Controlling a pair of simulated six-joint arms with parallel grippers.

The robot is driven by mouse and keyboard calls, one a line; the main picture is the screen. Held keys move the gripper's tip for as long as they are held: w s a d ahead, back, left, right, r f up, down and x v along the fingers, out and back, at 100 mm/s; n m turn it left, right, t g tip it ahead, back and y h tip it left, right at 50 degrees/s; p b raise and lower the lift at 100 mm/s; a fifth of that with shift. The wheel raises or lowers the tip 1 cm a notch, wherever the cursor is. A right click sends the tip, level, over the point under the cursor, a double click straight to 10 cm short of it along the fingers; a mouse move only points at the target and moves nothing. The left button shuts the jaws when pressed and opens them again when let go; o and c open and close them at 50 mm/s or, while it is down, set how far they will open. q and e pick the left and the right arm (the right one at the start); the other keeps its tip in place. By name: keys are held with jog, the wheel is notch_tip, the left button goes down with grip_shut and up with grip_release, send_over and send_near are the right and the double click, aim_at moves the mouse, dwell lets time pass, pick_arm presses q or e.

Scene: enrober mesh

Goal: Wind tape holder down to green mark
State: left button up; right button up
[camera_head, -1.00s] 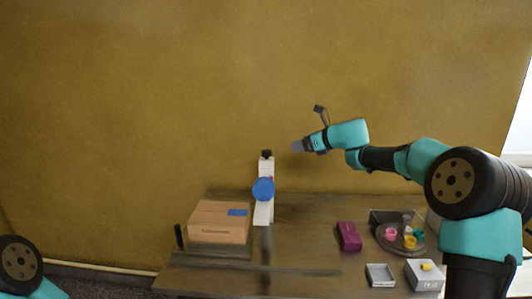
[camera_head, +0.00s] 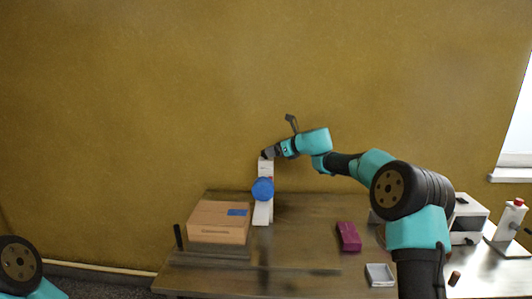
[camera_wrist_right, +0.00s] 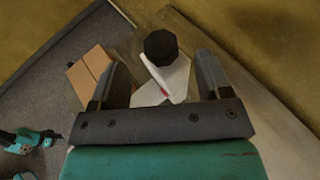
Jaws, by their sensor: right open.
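A white upright stand (camera_head: 264,212) with a blue disc (camera_head: 262,189) on its front stands on the table. The blue disc appears to be the tape holder. A black knob (camera_wrist_right: 160,46) tops the stand, and a small red mark shows on the white part below it. My right gripper (camera_head: 268,154) is at the top of the stand and hides the knob in the head view. In the right wrist view it is open, with the knob between and slightly beyond its fingertips. I cannot make out a green mark. My left gripper is out of view.
A cardboard box (camera_head: 218,223) with a blue label stands left of the stand. A magenta block (camera_head: 348,237) and a small grey tray (camera_head: 380,275) lie to the right. My right arm covers part of the table's right side. A white bottle (camera_head: 510,219) stands far right.

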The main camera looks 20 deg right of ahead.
jog(key=shift+x, duration=2.85)
jog(key=shift+c, duration=0.3)
jog(key=c, duration=0.8)
jog(key=shift+c, duration=0.2)
